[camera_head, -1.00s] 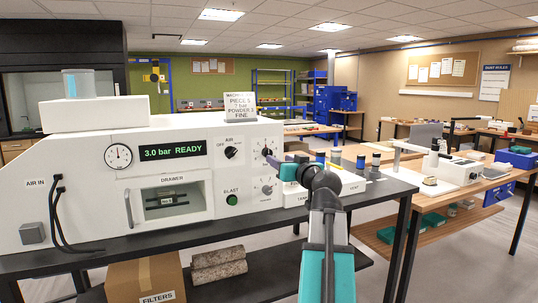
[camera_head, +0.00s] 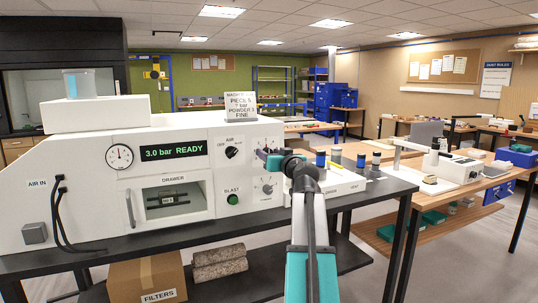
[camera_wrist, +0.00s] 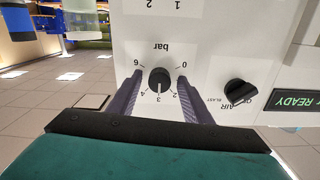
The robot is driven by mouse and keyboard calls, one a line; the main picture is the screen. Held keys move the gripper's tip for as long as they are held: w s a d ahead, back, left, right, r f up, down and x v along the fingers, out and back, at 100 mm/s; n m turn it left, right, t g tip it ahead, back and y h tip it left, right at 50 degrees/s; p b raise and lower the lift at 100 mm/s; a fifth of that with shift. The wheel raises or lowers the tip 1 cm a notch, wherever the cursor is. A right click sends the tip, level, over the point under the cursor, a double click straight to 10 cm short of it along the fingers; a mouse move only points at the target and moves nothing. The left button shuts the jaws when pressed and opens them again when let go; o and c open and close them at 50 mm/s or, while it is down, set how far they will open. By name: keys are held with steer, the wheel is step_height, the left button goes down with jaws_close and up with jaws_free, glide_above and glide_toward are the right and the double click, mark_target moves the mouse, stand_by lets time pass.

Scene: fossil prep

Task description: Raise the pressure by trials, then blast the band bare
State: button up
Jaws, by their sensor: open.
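The white blasting machine (camera_head: 70,215) has a display (camera_head: 173,151) reading "3.0 bar READY" and a round gauge (camera_head: 120,156). The black pressure knob (camera_wrist: 159,79) has a bar scale from 0 to 6, and its pointer stands near 3. My gripper (camera_wrist: 155,88) is open, with one finger on each side of this knob; contact is not visible. In the head view my gripper (camera_head: 268,160) covers most of the knob. The AIR switch (camera_head: 232,153) is above left, and the green BLAST button (camera_head: 232,199) is below left. A dark piece (camera_head: 168,199) shows behind the drawer window.
A sign card (camera_head: 240,107) stands on the machine top; its small print is hard to read. Several capped jars (camera_head: 336,155) stand right of my arm. Black hoses (camera_head: 60,215) hang at the left. A FILTERS carton (camera_head: 147,278) sits on the shelf below.

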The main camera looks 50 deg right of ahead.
steer(key=c, duration=1)
steer(key=shift+a, duration=0.2)
steer(key=shift+c, duration=0.3)
steer(key=shift+d, duration=0.2)
steer(key=m, duration=0.4)
steer(key=shift+r, duration=0.15)
steer(key=shift+m+p, duration=0.7)
steer(key=shift+m, duration=1.2)
